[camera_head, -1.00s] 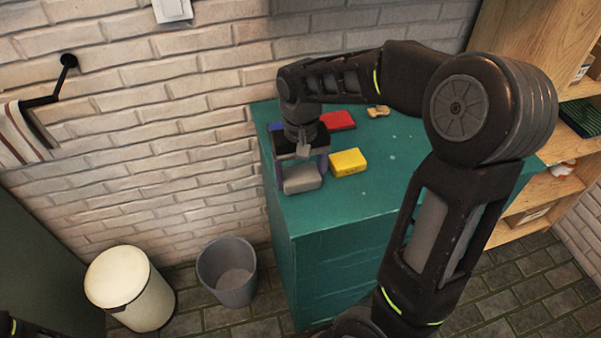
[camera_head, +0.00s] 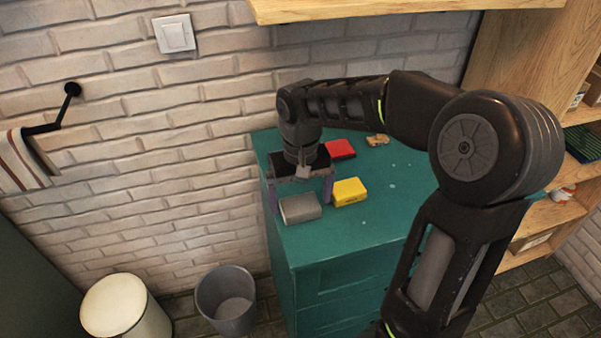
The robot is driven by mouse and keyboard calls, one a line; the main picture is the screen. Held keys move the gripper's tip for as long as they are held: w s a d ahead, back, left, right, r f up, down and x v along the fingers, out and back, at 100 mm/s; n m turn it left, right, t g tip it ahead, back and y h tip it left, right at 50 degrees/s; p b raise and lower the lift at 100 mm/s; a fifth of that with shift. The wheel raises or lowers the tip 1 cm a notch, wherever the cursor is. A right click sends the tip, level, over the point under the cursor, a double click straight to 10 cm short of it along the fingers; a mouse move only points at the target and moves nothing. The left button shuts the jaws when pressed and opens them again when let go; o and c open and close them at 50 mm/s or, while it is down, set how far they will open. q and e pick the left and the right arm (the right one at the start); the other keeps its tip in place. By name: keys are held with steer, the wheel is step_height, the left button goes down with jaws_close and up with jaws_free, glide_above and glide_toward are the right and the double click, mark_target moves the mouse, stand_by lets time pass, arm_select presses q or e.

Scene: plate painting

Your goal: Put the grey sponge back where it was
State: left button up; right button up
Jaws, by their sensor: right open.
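The grey sponge (camera_head: 300,208) lies on the green cabinet top (camera_head: 365,225), near its left edge. My right gripper (camera_head: 301,199) is open, with its two purple fingers spread wide. The fingers are around or just behind the sponge's two ends; I cannot tell whether they still touch it. My left gripper is not in view.
A yellow sponge (camera_head: 349,191) lies just right of the grey one. A red sponge (camera_head: 340,149) and a small tan item (camera_head: 377,140) lie farther back. A grey bin (camera_head: 226,298) and a white bin (camera_head: 125,308) stand on the floor at left. Wooden shelves (camera_head: 545,215) are at right.

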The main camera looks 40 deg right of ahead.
mark_target(300, 204)
step_height(300, 204, up, 10)
stand_by(0.3)
stand_by(0.8)
